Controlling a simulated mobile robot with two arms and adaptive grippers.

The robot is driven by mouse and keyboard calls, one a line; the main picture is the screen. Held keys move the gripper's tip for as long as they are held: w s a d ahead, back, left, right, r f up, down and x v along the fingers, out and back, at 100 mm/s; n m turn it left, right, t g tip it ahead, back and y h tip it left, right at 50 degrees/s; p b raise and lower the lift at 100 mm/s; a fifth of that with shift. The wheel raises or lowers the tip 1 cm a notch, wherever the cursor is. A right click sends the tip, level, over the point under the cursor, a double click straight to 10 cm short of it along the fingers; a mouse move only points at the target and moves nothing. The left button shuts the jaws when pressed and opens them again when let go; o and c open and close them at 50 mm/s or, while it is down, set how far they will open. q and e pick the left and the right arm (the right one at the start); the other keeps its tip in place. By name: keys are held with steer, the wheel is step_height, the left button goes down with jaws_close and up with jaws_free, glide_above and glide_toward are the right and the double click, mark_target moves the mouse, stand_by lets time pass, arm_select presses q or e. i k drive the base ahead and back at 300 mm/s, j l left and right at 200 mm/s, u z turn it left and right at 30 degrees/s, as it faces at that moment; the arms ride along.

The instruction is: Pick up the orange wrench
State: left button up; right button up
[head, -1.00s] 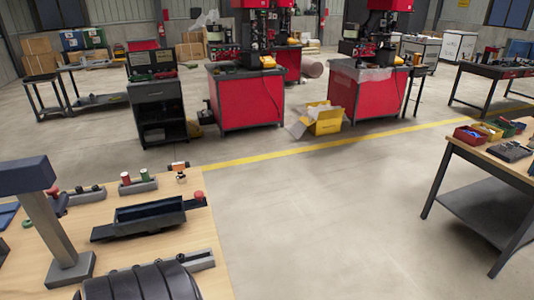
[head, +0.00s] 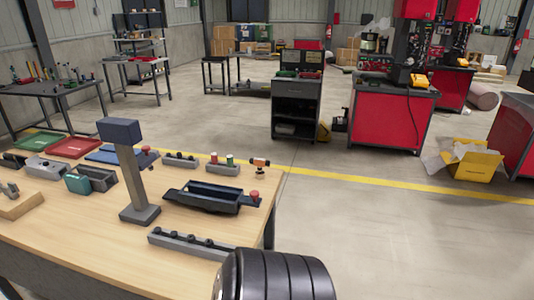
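I cannot make out an orange wrench in the head view. A small orange and black part (head: 260,162) stands at the far right corner of the wooden workbench (head: 90,232), but it does not look like a wrench. Neither of my grippers is in view. A black ribbed round shape (head: 280,275) fills the bottom middle; I cannot tell whether it is part of me.
The workbench holds a grey post with a dark blue head (head: 120,131), a dark trough (head: 212,197), a grey rail (head: 192,243), a red tray (head: 74,148) and a green tray (head: 38,142). A tool table (head: 50,88) stands behind left. Open floor (head: 400,240) lies right.

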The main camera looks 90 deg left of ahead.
mark_target(260, 162)
steer(key=i+u, duration=0.2)
steer(key=u, duration=0.25)
steer(key=i+u, duration=0.2)
steer(key=u, duration=0.3)
steer(key=i+u, duration=0.2)
steer(key=u, duration=0.25)
steer(key=i+l+u, duration=0.15)
steer(key=u, duration=0.3)
steer(key=i+u, duration=0.15)
steer(key=u, duration=0.3)
steer(key=i+l+u, duration=0.1)
steer(key=u, duration=0.35)
steer(key=i+l+u, duration=0.2)
steer(key=u, duration=0.25)
steer(key=i+l+u, duration=0.15)
steer(key=u, duration=0.3)
steer(key=l+u, duration=0.25)
steer(key=u, duration=0.15)
steer(key=i+l, duration=0.05)
